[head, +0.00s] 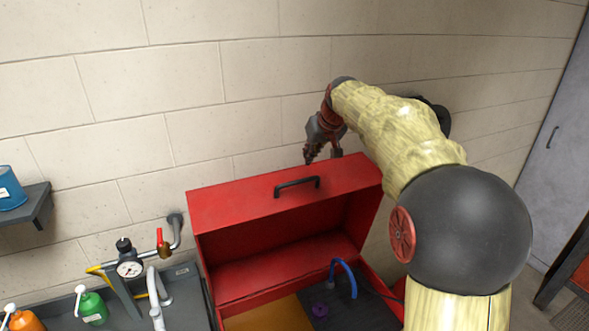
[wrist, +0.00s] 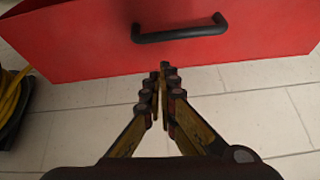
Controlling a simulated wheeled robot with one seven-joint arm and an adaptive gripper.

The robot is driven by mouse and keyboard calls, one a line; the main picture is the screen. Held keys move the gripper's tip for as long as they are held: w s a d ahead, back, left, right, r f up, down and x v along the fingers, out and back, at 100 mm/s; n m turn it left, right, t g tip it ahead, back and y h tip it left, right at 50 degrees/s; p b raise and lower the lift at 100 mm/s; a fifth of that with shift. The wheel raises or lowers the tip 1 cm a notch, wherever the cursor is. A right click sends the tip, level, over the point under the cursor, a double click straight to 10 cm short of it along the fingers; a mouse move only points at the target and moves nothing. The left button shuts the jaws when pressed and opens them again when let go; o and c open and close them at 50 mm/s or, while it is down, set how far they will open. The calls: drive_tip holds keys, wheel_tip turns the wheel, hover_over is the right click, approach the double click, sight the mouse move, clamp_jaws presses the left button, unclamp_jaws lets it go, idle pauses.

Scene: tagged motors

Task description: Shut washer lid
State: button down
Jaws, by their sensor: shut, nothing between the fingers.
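The red washer lid (head: 240,206) stands raised at the back of the red washer in the head view, with the tub open below it. Its black handle (head: 297,184) is on the lid's upper panel. In the wrist view the lid (wrist: 80,45) fills the top and the handle (wrist: 180,34) shows there too. My gripper (head: 308,158) is above and behind the lid's top edge, near the wall. In the wrist view my gripper (wrist: 164,72) is shut and empty, its tips just short of the lid's edge and below the handle.
A blue hose (head: 345,270) and a purple part (head: 320,310) are in the open washer. Left of it are a gauge (head: 130,268), a tap and bottles on a bench. A wall shelf (head: 36,208) is at far left. A yellow hose (wrist: 14,92) shows in the wrist view.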

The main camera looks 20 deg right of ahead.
drive_tip(key=shift+w+a+r+n, duration=0.15)
drive_tip(key=shift+a+r, duration=0.05)
drive_tip(key=shift+r, duration=0.25)
drive_tip(key=shift+w+a+r+n, duration=0.1)
drive_tip(key=shift+a+r+n, duration=0.05)
drive_tip(key=shift+r, duration=0.3)
drive_tip(key=shift+s, duration=0.1)
hover_over(305, 187)
drive_tip(key=w, duration=0.4)
wheel_tip(305, 187, down, 8)
drive_tip(key=shift+f, duration=0.1)
drive_tip(key=s, duration=0.3)
drive_tip(key=shift+s+r, duration=0.2)
drive_tip(key=shift+s, duration=0.15)
drive_tip(key=shift+s+f, duration=0.1)
drive_tip(key=shift+s, duration=0.1)
